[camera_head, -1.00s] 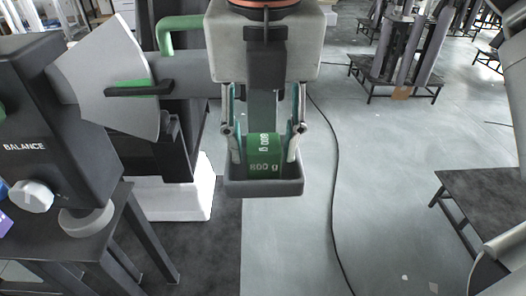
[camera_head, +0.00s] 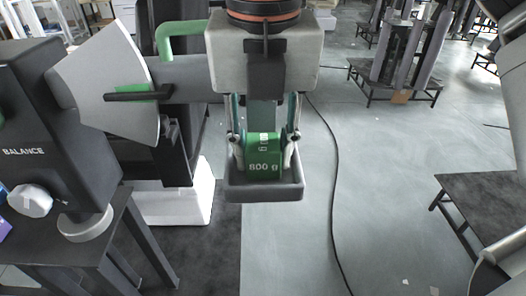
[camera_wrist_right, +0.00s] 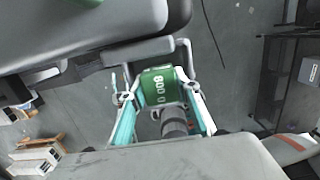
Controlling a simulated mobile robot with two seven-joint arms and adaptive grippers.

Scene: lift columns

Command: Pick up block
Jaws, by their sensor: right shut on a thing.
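A green block (camera_head: 263,157) with white "800 g" marking is in a dark shallow tray (camera_head: 264,194) at the middle of the head view. My right gripper (camera_head: 265,150) reaches down from above, its two fingers shut on the block's sides. Whether the block's underside touches the tray floor is hidden by the tray's front wall. In the right wrist view, the block (camera_wrist_right: 160,87) sits between the two teal-padded fingers of my right gripper (camera_wrist_right: 162,105). My left gripper is not in view.
A dark balance (camera_head: 60,135) with a pale fan-shaped plate (camera_head: 120,75) stands at the left on a dark table (camera_head: 110,245). A black cable (camera_head: 337,180) runs along the grey floor. A low dark table (camera_head: 485,205) is at the right. Floor between them is mostly clear.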

